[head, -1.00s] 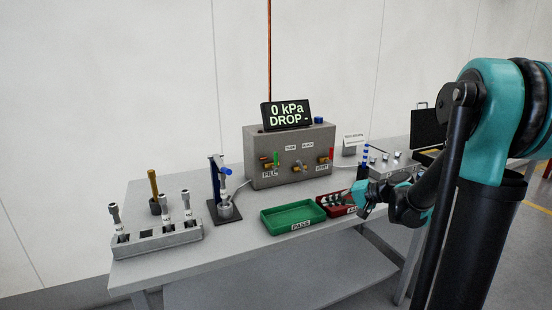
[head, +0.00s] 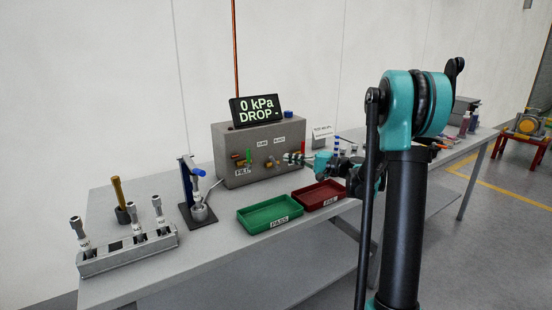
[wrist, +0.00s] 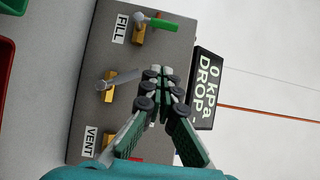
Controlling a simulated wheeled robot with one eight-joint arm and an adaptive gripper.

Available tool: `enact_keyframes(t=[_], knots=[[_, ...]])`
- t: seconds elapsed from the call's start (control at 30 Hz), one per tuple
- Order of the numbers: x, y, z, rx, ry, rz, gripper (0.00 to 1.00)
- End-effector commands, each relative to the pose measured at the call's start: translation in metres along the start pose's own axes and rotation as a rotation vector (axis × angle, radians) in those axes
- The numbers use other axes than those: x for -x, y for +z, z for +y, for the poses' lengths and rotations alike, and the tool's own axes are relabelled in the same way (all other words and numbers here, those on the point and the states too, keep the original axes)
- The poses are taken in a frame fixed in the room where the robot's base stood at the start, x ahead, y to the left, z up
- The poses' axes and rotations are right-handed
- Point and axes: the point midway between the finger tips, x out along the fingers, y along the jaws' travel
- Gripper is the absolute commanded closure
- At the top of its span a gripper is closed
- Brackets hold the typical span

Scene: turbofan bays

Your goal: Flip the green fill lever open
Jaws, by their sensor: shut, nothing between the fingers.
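The green fill lever (head: 248,157) stands upright on the front of the grey test box (head: 230,172), above the FILL label (head: 242,172). In the wrist view the green lever (wrist: 160,23) sits at the top on a brass valve (wrist: 138,35), beside its FILL label (wrist: 121,28). My gripper (head: 287,158) is in front of the right half of the box, to the right of the lever and apart from it. In the wrist view my gripper's fingertips (wrist: 157,82) are together and empty, below the green lever. The vent lever is mostly hidden behind my fingers.
A middle valve with a grey lever (wrist: 115,80) lies between FILL and VENT (wrist: 89,141). The display (head: 257,110) reads 0 kPa DROP. A green tray (head: 243,224) and a red tray (head: 305,205) stand before the box. A blue-handled stand (head: 184,190) is at left.

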Motion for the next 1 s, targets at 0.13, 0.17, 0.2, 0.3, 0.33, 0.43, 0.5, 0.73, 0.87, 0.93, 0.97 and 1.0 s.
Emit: enact_keyframes(t=[0.13, 0.17, 0.2, 0.3, 0.33, 0.43, 0.5, 0.73, 0.87, 0.93, 0.97, 1.0], knots=[[-0.025, 0.001, 0.000, 0.000, 0.000, -0.005, 1.00], [-0.031, 0.001, 0.000, 0.000, 0.000, -0.004, 1.00], [-0.039, 0.001, 0.000, 0.000, 0.000, -0.004, 1.00], [-0.059, 0.002, 0.000, 0.000, 0.001, -0.004, 1.00], [-0.065, 0.002, 0.000, 0.000, 0.001, -0.004, 1.00], [-0.085, 0.001, 0.000, 0.000, 0.001, -0.004, 1.00], [-0.096, 0.004, 0.000, 0.000, 0.001, -0.004, 1.00], [-0.114, 0.024, 0.000, 0.000, 0.001, -0.001, 1.00], [-0.118, 0.028, 0.000, 0.000, 0.001, -0.001, 1.00], [-0.118, 0.029, 0.000, 0.000, 0.001, -0.001, 1.00], [-0.118, 0.029, 0.000, 0.000, 0.001, 0.000, 1.00], [-0.118, 0.029, 0.000, 0.000, 0.001, 0.000, 1.00]])
